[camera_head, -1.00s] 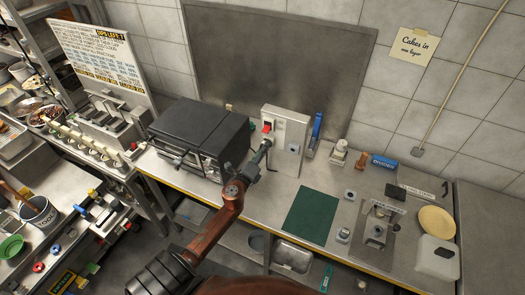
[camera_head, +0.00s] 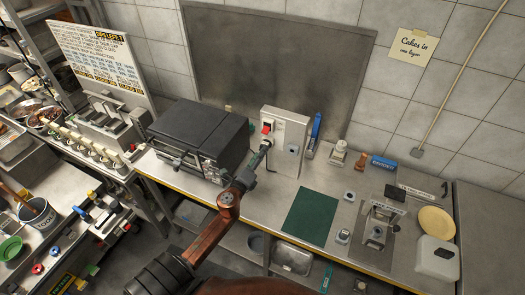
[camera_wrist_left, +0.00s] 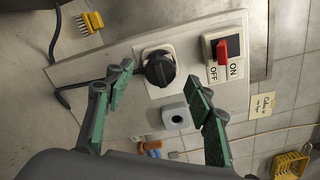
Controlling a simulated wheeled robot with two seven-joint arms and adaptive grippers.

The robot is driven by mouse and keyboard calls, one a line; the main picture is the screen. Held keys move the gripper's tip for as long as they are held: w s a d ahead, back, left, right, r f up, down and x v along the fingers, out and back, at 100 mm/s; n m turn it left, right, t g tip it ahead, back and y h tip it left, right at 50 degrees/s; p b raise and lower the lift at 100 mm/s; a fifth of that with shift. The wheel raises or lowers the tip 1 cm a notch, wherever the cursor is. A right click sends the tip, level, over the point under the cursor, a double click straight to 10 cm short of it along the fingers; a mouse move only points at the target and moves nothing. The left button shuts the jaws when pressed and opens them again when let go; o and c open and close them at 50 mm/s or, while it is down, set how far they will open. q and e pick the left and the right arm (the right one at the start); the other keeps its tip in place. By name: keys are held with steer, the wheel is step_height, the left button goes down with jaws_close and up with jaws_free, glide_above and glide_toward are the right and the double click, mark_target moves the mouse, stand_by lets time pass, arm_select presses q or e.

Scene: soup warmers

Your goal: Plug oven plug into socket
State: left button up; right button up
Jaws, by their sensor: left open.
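A black round plug (camera_wrist_left: 160,69) sits in the white socket on the face of the upright panel (camera_wrist_left: 120,48); how deep it is seated I cannot tell. In the head view the plug (camera_head: 265,145) shows on the panel (camera_head: 291,128), right of the black oven (camera_head: 200,130). My left gripper (camera_head: 252,172) is open, just in front of and below the plug. In the left wrist view its green-padded fingers (camera_wrist_left: 160,78) stand apart on both sides below the plug, with nothing held. My right gripper is not in view.
A red switch (camera_wrist_left: 228,48) marked ON and OFF is beside the socket. A grey box with a round hole (camera_wrist_left: 177,118) is also on the panel. A black cable (camera_wrist_left: 57,30) runs at the left. A green mat (camera_head: 310,215) lies to the right on the counter.

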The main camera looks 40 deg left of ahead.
arm_select(q)
steer(key=v, duration=0.8)
steer(key=shift+s+d, duration=0.15)
steer(key=shift+s, duration=0.2)
